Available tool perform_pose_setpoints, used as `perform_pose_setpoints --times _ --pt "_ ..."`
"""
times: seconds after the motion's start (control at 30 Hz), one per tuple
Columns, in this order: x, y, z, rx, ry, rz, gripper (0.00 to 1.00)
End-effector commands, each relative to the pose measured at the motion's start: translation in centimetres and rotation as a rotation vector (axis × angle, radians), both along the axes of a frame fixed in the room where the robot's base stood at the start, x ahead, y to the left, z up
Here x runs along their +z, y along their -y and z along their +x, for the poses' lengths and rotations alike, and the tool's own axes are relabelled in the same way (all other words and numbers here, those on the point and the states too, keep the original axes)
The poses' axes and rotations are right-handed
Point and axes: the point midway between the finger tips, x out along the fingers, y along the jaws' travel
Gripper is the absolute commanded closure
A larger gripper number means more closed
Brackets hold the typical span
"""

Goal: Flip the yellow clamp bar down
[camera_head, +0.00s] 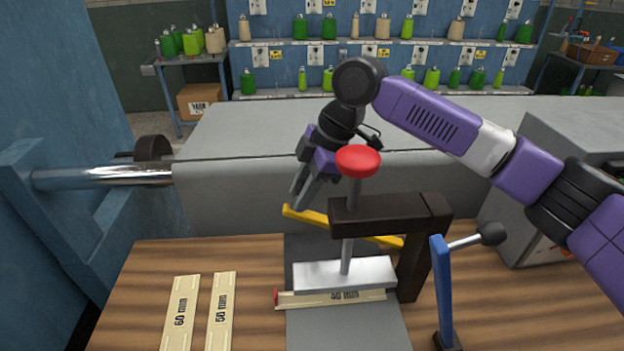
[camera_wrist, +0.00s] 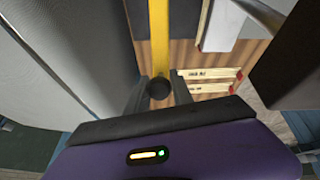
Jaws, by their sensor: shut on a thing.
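The yellow clamp bar (camera_head: 313,215) runs slanting behind the dark bracket of the press fixture, its left end higher than its right in the head view. It also shows in the wrist view (camera_wrist: 160,38), running up from between the fingers. My gripper (camera_head: 297,203) is at the bar's left end, reaching down from above. In the wrist view my gripper (camera_wrist: 160,92) is shut on a dark round end at the tip of the bar. The bar's right end is partly hidden behind the dark bracket (camera_head: 395,207).
A red-topped plunger (camera_head: 358,161) with a pale metal block (camera_head: 345,274) stands over a strip marked 50 mm. Two loose strips (camera_head: 181,312) lie on the wooden table at left. A blue lever (camera_head: 441,285) with a dark knob stands at right. A large grey body (camera_head: 235,195) lies behind.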

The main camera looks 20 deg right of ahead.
Motion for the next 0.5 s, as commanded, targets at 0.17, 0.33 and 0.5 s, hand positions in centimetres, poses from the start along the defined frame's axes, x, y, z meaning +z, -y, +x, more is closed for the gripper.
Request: perform_pose_setpoints --times 0.17,0.33,0.5 --pt "-2.8 -2.0 0.6 -0.001 0.001 0.008 1.00" --pt "-3.4 -2.4 0.8 -0.002 0.004 0.006 1.00" --pt "-3.4 -2.4 0.8 -0.002 0.005 0.006 1.00"
